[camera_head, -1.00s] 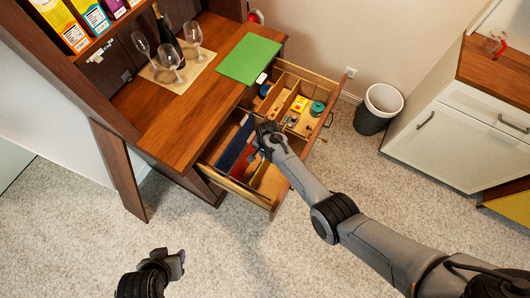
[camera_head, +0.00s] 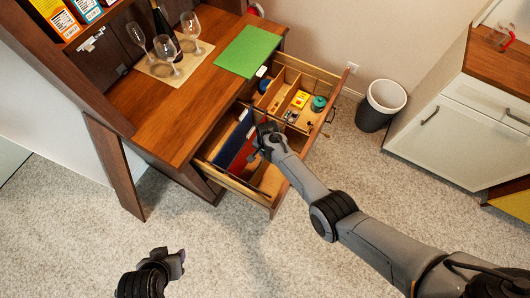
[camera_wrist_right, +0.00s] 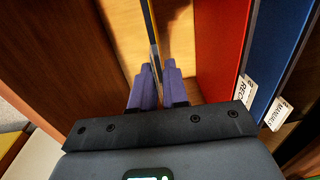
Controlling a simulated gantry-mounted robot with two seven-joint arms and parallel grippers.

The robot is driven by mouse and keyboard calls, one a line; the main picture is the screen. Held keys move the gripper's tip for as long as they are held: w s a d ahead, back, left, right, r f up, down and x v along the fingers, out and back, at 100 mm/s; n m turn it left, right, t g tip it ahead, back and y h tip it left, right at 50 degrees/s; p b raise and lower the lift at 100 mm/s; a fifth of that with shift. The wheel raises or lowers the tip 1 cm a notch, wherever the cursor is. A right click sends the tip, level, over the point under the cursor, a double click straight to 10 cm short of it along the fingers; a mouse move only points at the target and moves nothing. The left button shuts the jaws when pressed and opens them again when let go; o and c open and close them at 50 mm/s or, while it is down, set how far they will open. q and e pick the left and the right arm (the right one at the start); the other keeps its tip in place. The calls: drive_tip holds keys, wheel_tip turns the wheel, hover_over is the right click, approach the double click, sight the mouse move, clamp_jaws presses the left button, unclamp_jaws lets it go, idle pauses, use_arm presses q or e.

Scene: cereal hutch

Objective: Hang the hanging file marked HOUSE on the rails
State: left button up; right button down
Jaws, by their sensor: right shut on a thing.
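My right gripper (camera_head: 262,138) is over the open drawer, shut on a thin upright sheet-like thing (camera_wrist_right: 151,28) seen edge-on in the right wrist view. I cannot read a mark on it or tell whether it is the HOUSE file. A red file (camera_head: 241,157) and a blue file (camera_head: 232,138) hang beside it in the drawer (camera_head: 236,183). In the wrist view the red file (camera_wrist_right: 220,45) has a tag starting REC, and the blue file (camera_wrist_right: 272,50) is tagged MANUALS. The rails are mostly hidden. My left gripper (camera_head: 178,264) is over the carpet, far from the drawer.
A green sheet or folder (camera_head: 249,52) lies on the desktop near wine glasses (camera_head: 167,48) and a bottle. A bin (camera_head: 381,104) stands right. Carpet in front is clear.

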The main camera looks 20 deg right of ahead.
drive_tip(key=c, duration=1.1)
unclamp_jaws()
drive_tip(key=o, duration=0.4)
drive_tip(key=shift+c, duration=0.2)
drive_tip(key=shift+r+p, duration=1.35)
drive_tip(key=shift+p, duration=0.2)
drive_tip(key=shift+s+d+r+p, duration=0.1)
drive_tip(key=shift+s+r+p, duration=0.05)
drive_tip(key=shift+r+p, duration=1.05)
drive_tip(key=shift+f, duration=0.1)
